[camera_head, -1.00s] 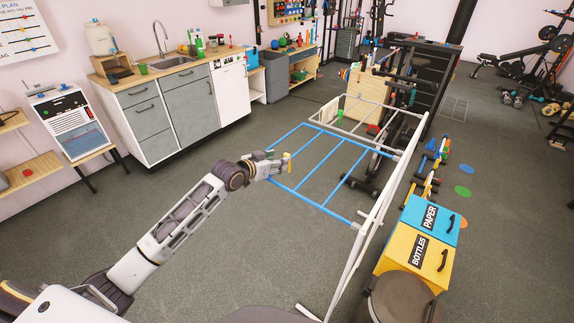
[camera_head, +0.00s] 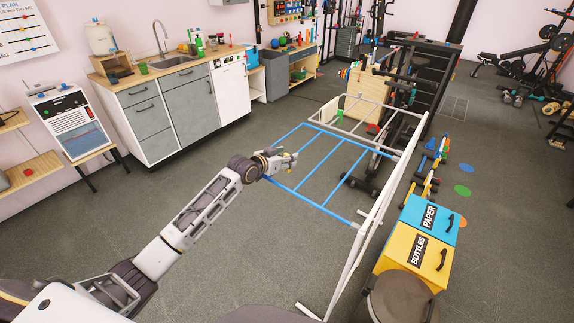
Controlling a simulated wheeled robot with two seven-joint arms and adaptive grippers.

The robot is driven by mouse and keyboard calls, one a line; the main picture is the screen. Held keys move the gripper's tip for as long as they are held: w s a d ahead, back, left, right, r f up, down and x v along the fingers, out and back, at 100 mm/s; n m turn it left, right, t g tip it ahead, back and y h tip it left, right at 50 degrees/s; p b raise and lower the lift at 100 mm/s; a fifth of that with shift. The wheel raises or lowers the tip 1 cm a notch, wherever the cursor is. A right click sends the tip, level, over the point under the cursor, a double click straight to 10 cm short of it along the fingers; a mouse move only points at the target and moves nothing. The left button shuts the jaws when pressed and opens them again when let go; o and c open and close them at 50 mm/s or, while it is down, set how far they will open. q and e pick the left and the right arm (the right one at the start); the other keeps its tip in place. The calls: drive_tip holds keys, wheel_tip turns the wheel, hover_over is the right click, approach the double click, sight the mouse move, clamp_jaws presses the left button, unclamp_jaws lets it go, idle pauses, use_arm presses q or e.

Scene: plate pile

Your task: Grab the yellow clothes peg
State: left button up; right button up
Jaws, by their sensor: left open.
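A drying rack with blue rails (camera_head: 313,200) and white legs stands in the middle of the room. My left gripper (camera_head: 292,160) is open at the rack's left blue rail, with its fingers pointing right over the rail. The view is too small to tell whether anything lies between the fingers. My right gripper is not in view.
A blue paper box (camera_head: 431,219) and a yellow bottles box (camera_head: 412,256) stand right of the rack, beside a round dark stool (camera_head: 400,297). A kitchen counter (camera_head: 175,78) is behind on the left. The floor left of the rack is clear.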

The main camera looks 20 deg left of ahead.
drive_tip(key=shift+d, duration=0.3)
use_arm(q)
drive_tip(key=c, duration=0.9)
drive_tip(key=shift+o, duration=0.2)
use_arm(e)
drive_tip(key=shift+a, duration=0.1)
use_arm(q)
drive_tip(key=shift+r, duration=0.15)
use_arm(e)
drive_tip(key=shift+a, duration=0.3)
use_arm(q)
drive_tip(key=shift+r, duration=0.55)
wheel_tip(320, 180, up, 9)
drive_tip(key=shift+f, duration=0.2)
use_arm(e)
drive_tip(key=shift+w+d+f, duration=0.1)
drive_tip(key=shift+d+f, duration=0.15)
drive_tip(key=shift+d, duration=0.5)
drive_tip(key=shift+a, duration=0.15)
